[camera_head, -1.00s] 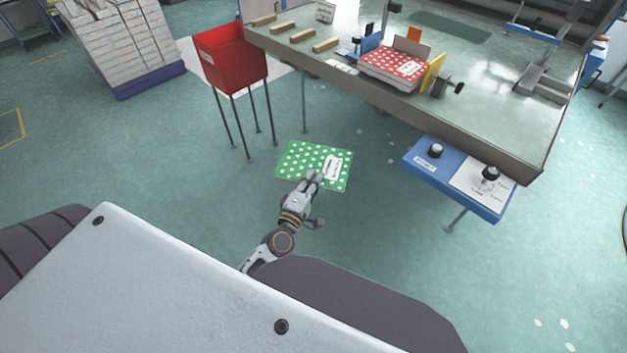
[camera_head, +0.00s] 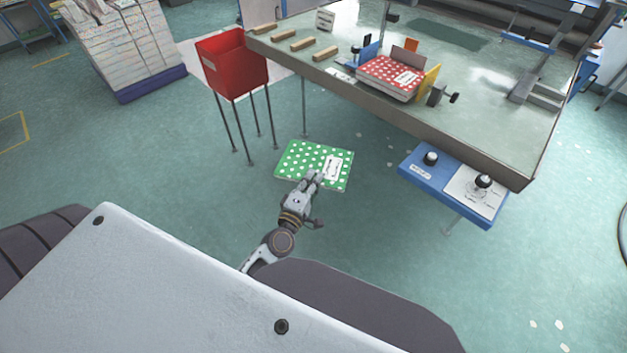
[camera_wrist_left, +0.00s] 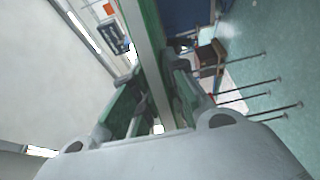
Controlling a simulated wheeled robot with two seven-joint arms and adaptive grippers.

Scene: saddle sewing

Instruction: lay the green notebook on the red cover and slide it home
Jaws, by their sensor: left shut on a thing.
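The green notebook with white dots (camera_head: 303,160) and a white label is in my left gripper (camera_head: 314,178), held by its near edge in front of the table. In the left wrist view the notebook (camera_wrist_left: 143,30) shows edge-on between the two fingers (camera_wrist_left: 158,105), which are shut on it. The red cover with white dots (camera_head: 385,73) lies on top of a stack on the table, between a blue stop (camera_head: 369,48) and a yellow stop (camera_head: 430,80). The notebook is well apart from it. My right gripper is not in view.
The table (camera_head: 470,125) has a raised front edge. A red bin on thin legs (camera_head: 232,65) stands at its left end. A blue control panel (camera_head: 455,185) juts out below the front edge. Wooden blocks (camera_head: 302,43) lie at the table's left. Open floor surrounds the notebook.

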